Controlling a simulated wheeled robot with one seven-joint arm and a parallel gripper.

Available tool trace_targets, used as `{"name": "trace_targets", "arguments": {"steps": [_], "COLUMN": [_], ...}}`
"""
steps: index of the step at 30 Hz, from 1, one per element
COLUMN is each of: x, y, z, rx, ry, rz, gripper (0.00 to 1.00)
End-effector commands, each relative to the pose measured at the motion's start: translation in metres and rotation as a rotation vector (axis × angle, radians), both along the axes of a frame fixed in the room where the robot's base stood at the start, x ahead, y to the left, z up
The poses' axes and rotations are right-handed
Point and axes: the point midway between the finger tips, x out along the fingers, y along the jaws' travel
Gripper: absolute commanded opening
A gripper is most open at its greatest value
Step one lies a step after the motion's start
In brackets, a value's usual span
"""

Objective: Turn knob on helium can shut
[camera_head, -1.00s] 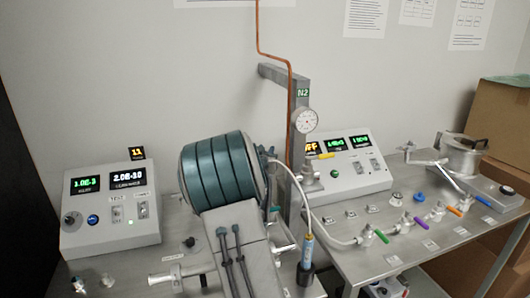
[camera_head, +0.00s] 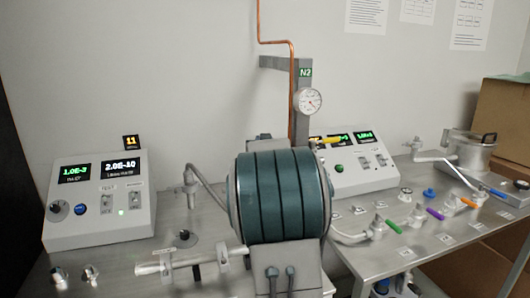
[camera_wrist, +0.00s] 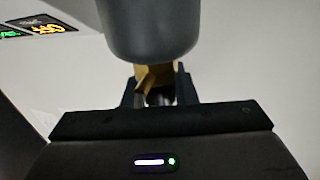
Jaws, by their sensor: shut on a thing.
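In the wrist view a smooth dark grey cylinder (camera_wrist: 150,32), which looks like the helium can, fills the upper middle. A brass-coloured knob or valve piece (camera_wrist: 152,76) shows at its lower end. My gripper (camera_wrist: 158,98) is right below the cylinder, its dark fingers on either side of the brass part and shut on it. The knob's exact turn angle is hard to tell.
A gauge (camera_head: 308,101) hangs on the N2 post. Several coloured-handled valves (camera_head: 436,214) line the right bench. A horizontal metal pipe fitting (camera_head: 190,260) lies front left.

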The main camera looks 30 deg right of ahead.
Motion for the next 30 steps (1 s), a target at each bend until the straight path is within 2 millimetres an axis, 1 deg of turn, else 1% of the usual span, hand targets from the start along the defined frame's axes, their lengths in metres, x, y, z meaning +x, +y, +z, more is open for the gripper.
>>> {"name": "trace_targets", "arguments": {"steps": [9, 20, 21, 22, 23, 30], "x": [-0.0001, -0.0001, -0.0002, -0.0001, -0.0003, -0.001], "y": [0.0019, 0.0022, 0.0023, 0.0022, 0.0022, 0.0002], "z": [0.0013, 0.0025, 0.0024, 0.0024, 0.0022, 0.0013], "rx": [-0.005, -0.003, -0.003, -0.003, -0.004, -0.003], "ry": [-0.002, 0.0, 0.0, 0.0, 0.001, 0.003], "rz": [0.069, 0.074, 0.074, 0.074, 0.074, 0.071], "gripper": [0.02, 0.02, 0.33, 0.42, 0.47, 0.47]}}
